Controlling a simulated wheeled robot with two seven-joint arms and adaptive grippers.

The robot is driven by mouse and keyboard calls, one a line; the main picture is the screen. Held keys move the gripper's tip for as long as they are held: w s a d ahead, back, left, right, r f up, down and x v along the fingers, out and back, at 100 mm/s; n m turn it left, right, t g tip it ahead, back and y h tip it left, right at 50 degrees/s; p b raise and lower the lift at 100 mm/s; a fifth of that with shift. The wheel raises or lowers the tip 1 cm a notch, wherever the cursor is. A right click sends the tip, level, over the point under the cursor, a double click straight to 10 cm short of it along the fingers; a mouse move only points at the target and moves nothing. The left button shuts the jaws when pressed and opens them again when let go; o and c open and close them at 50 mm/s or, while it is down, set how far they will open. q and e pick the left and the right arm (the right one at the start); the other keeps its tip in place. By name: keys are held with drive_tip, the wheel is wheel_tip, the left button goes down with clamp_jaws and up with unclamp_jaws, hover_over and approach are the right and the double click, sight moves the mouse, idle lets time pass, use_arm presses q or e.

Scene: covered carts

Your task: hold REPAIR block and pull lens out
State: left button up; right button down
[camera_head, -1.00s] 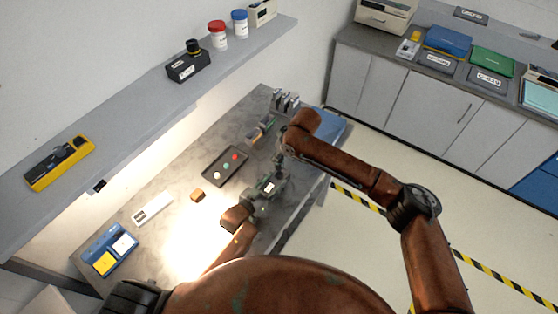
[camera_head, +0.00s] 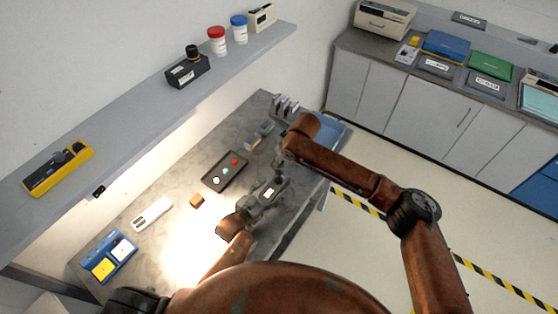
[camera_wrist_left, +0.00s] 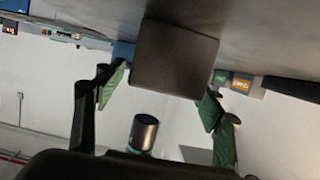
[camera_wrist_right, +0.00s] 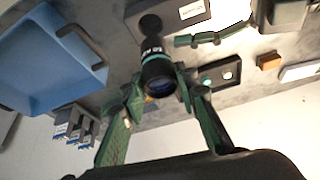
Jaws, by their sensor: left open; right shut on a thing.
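A dark block (camera_wrist_right: 185,17) with a white label shows at the top of the right wrist view; I cannot read the label. It also shows between the open fingers in the left wrist view (camera_wrist_left: 175,57). My left gripper (camera_head: 262,194) is open around the block over the bench. The lens (camera_wrist_right: 156,72) is a black cylinder with a teal ring. My right gripper (camera_wrist_right: 158,90) is shut on it, one green finger on each side. The lens overlaps the block's edge in that view, so I cannot tell whether they still touch.
A dark tray (camera_head: 224,172) with coloured buttons and a small orange-brown block (camera_head: 197,201) lie on the bench (camera_head: 180,180). A blue bin (camera_wrist_right: 45,65) stands near the right gripper. A grey shelf (camera_head: 140,105) runs above the bench.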

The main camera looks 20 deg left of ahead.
use_arm(q)
drive_tip(key=v, duration=1)
drive_tip(key=shift+s+r, duration=0.1)
drive_tip(key=shift+s, duration=0.05)
